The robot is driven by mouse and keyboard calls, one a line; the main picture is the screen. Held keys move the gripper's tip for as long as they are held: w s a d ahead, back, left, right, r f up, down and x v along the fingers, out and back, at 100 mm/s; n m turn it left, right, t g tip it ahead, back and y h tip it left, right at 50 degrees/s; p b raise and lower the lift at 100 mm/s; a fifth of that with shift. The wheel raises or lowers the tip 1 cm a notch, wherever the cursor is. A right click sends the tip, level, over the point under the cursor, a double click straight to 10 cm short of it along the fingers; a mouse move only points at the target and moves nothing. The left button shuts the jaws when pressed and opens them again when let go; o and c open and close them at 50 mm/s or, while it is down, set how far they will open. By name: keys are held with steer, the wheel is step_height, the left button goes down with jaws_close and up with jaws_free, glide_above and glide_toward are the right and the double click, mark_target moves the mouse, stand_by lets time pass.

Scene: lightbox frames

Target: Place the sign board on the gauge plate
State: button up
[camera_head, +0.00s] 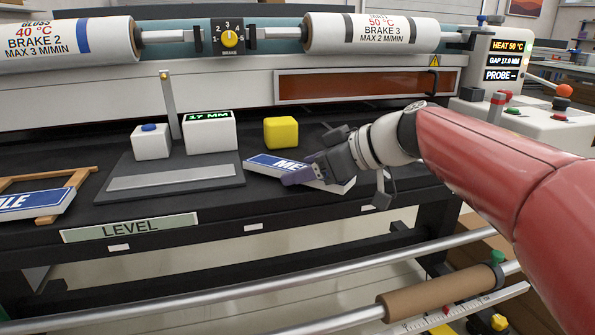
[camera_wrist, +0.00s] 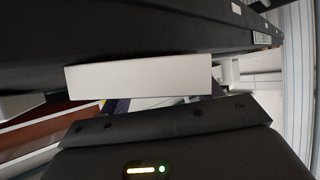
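The sign board (camera_head: 268,163) is a flat white slab with a blue face and white letters starting "ME". It is at the middle of the dark bench in the head view, at a slant. Its pale edge (camera_wrist: 140,77) crosses the wrist view. My gripper (camera_head: 303,176) is at the board's right part, with a purple-grey finger across its near side. The fingers are partly hidden behind the board in the wrist view, so I cannot tell whether they are closed on it. The gauge plate (camera_head: 133,197), grey with a lighter strip, lies to the left, empty.
A white block with a "17 MM" display (camera_head: 209,132) and a white block with a blue button (camera_head: 151,142) stand behind the plate. A yellow block (camera_head: 281,132) is behind the sign board. Another blue sign (camera_head: 36,203) rests on a wooden frame (camera_head: 78,181) at left. Rollers hang above.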

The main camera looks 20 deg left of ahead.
steer(key=c, duration=0.7)
steer(key=shift+r, duration=0.1)
